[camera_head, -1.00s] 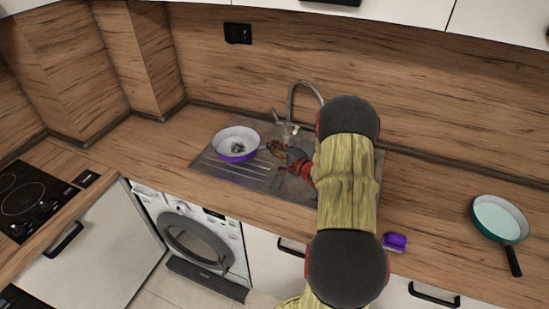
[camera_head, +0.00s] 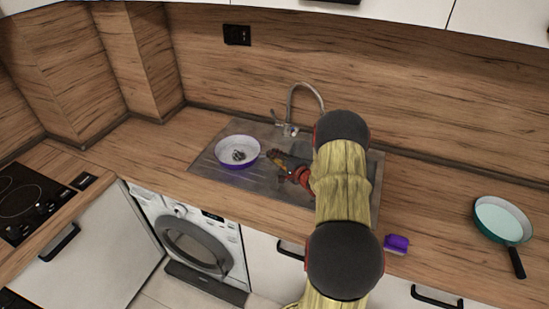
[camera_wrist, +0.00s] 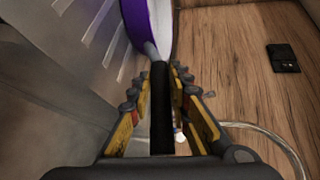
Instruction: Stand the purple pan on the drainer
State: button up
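The purple pan (camera_head: 224,162) has a purple outside and a white inside with a small dark grey patch. It lies nearly flat, open side up, over the ridged drainer (camera_head: 207,165) at the left of the steel sink. My gripper (camera_head: 272,157) is to its right, shut on the black handle. In the wrist view the handle (camera_wrist: 161,115) runs between the fingers (camera_wrist: 161,85), and part of the purple side (camera_wrist: 138,22) shows. Whether the pan touches the drainer or hovers just above it I cannot tell. My arm hides part of the sink.
The tap (camera_head: 291,108) rises behind the sink, close to my arm. A purple sponge-like block (camera_head: 396,243) lies at the counter's front edge. A teal pan (camera_head: 502,220) lies at the right. The counter (camera_head: 150,140) left of the drainer is clear; a hob (camera_head: 28,200) is farther left.

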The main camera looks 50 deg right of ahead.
jog(key=o, duration=0.5)
jog(key=shift+c, duration=0.2)
jog(key=shift+s+r, duration=0.1)
jog(key=p+v, duration=0.2)
jog(key=v, duration=1)
jog(key=w+a+r+n+g+h, duration=0.25)
jog(key=w+a+r+n, duration=0.2)
jog(key=w+r, duration=0.4)
jog(key=s+a+r+n+g, duration=0.3)
jog(key=a+r+n, duration=0.3)
jog(key=a+r, duration=0.55)
jog(key=s+a+r+n+g+y, duration=0.2)
jog(key=s+a+n, duration=0.3)
jog(key=s+a, duration=0.6)
jog(key=s+a+r+n+g+y, duration=0.2)
jog(key=s+a+n, duration=0.3)
jog(key=s+a, duration=0.7)
jog(key=a+y, duration=0.1)
jog(key=a, duration=0.3)
jog(key=shift+s+r, duration=0.15)
jog(key=shift+s, duration=0.1)
